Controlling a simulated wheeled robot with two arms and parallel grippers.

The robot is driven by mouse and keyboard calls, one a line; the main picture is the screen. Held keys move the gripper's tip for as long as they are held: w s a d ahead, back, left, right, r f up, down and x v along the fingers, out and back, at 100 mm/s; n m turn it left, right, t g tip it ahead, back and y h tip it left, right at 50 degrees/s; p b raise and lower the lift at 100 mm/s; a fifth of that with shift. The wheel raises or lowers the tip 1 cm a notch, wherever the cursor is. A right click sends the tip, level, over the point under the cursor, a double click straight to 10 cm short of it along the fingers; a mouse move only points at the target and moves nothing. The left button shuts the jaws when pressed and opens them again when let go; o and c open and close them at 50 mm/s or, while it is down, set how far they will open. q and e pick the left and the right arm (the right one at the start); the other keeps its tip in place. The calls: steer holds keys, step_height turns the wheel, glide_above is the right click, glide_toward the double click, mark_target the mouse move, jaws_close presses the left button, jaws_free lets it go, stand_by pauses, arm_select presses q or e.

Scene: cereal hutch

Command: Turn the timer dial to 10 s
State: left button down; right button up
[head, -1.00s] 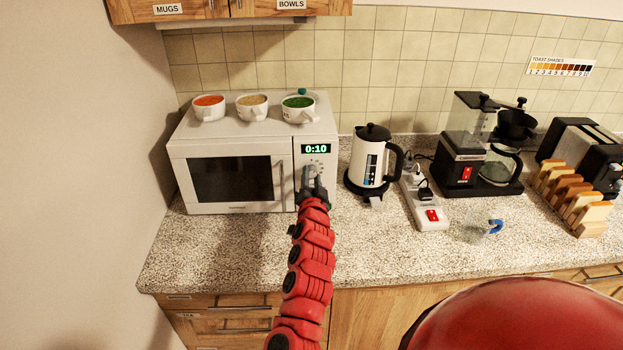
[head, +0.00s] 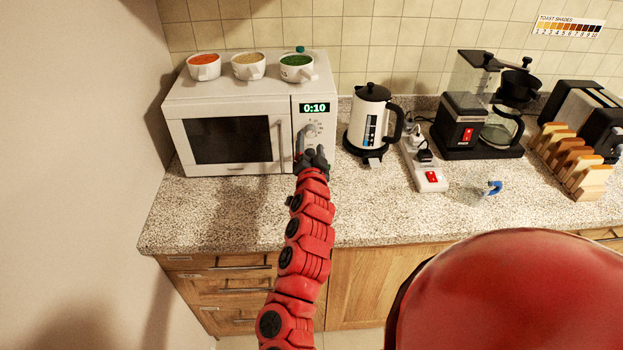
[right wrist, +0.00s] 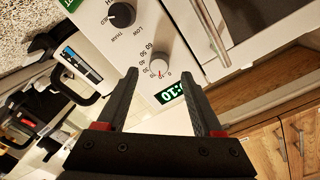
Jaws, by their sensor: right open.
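The microwave (head: 180,107) stands at the left of the counter. Its green display (head: 314,108) reads 0:10. The pale round timer dial (head: 310,130) is below the display, and it also shows with numbers around it in the right wrist view (right wrist: 158,68). I cannot read its pointer exactly. My right gripper (head: 312,152) is open, in front of and just below the dial. In the right wrist view its fingers (right wrist: 161,76) lie to either side of the dial, which appears free of them. My left gripper is not in view.
A dark power knob (right wrist: 122,14) sits on the same panel, and the microwave door handle (head: 281,145) is beside it. Three bowls (head: 248,66) stand on the microwave. A kettle (head: 367,120) and a power strip (head: 430,179) are to the right.

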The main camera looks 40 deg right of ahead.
steer(key=p+v, duration=0.4)
steer(key=v, duration=0.9)
steer(key=shift+s+p, duration=0.2)
steer(key=shift+p, duration=0.2)
steer(key=shift+a, duration=0.1)
